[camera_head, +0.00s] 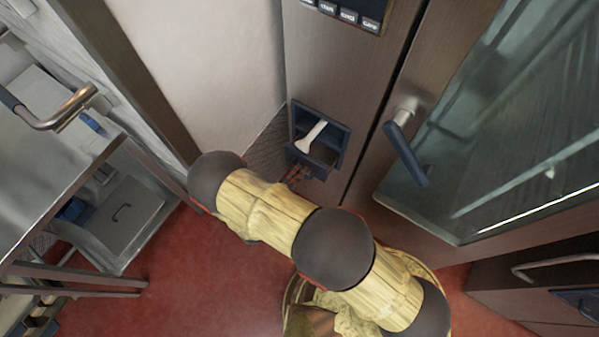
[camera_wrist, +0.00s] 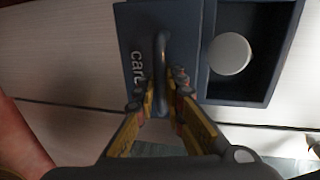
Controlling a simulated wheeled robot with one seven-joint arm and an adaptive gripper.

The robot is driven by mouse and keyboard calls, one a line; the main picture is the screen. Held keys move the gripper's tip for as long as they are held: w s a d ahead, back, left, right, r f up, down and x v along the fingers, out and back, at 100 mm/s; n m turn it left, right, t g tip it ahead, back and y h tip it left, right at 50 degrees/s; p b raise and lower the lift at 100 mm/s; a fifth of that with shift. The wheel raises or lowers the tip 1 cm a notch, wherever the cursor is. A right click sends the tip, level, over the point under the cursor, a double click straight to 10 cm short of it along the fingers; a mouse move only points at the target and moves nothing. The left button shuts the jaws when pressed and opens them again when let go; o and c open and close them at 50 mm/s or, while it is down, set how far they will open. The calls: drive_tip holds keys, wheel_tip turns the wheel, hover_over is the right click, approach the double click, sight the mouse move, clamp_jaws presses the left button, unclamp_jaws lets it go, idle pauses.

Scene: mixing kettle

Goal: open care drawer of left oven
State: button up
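The care drawer front (camera_wrist: 138,68) is a dark blue panel marked "care" with an upright bar handle (camera_wrist: 161,55). My gripper (camera_wrist: 161,94) has one finger on each side of this handle, with hardly any gap, so it looks shut on it. In the head view, my gripper (camera_head: 295,174) is at the lower blue unit of the left oven (camera_head: 345,60), partly hidden by my arm. The drawer's front is seen from above there, and how far it stands out cannot be told.
A blue recess (camera_head: 337,133) holds a white rod-like piece (camera_head: 311,137); its round end (camera_wrist: 229,54) shows beside the drawer. A blue-gripped oven door handle (camera_head: 406,155) sticks out at right. Red floor lies below.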

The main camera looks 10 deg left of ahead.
clamp_jaws()
idle(0.3)
drive_tip(key=f+v, duration=0.2)
drive_tip(key=v, duration=0.7)
drive_tip(key=shift+s+a+p, duration=0.3)
drive_tip(key=shift+s, duration=0.25)
drive_tip(key=shift+o, duration=2.2)
unclamp_jaws()
